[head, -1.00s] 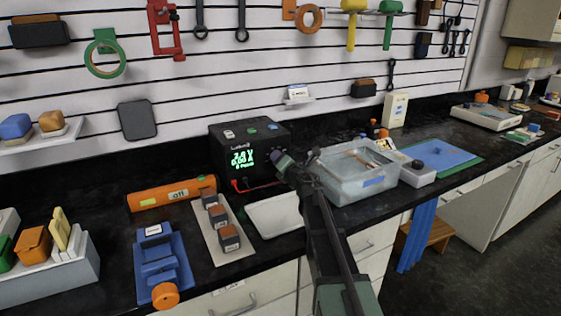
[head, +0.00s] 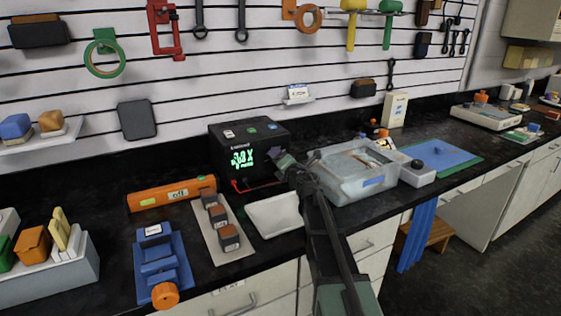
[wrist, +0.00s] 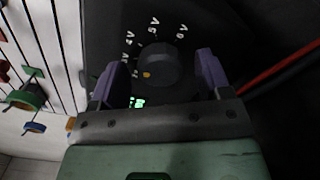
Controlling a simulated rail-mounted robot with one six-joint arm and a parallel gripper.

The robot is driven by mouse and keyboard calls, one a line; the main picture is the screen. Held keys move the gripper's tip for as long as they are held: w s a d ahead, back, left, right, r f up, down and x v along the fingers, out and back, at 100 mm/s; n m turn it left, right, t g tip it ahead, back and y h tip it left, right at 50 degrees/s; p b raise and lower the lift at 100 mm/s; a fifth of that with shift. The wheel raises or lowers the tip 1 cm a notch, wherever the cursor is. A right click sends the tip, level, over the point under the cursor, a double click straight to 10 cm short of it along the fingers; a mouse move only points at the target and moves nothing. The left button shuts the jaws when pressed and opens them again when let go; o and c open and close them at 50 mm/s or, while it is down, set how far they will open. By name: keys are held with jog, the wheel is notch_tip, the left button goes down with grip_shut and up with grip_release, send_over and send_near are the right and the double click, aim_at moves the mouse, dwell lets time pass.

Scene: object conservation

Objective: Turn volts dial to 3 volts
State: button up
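The black power supply box (head: 282,136) stands at the back of the bench with a green lit display (head: 242,158); its digits are blurred. In the wrist view its round dark volts dial (wrist: 160,62) carries an orange dot at its lower left. White marks around the dial include 6V, 5V and 4V from upper right to upper left; the marks nearest the dot are partly hidden by a finger. My gripper (wrist: 161,76) is open, with purple fingers on either side of the dial and gaps between. In the head view my gripper (head: 285,162) is at the box's right front.
A clear water tub (head: 345,188) stands close to the right of my arm. A white tray (head: 272,214) lies in front of the box. A red cable (wrist: 285,66) runs right of the dial. An orange cylinder (head: 150,198) lies to the left.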

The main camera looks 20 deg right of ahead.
jog(key=s, duration=0.7)
jog(key=s+d, duration=0.1)
jog(key=s, duration=0.2)
jog(key=shift+s+d, duration=0.1)
jog(key=shift+s, duration=0.3)
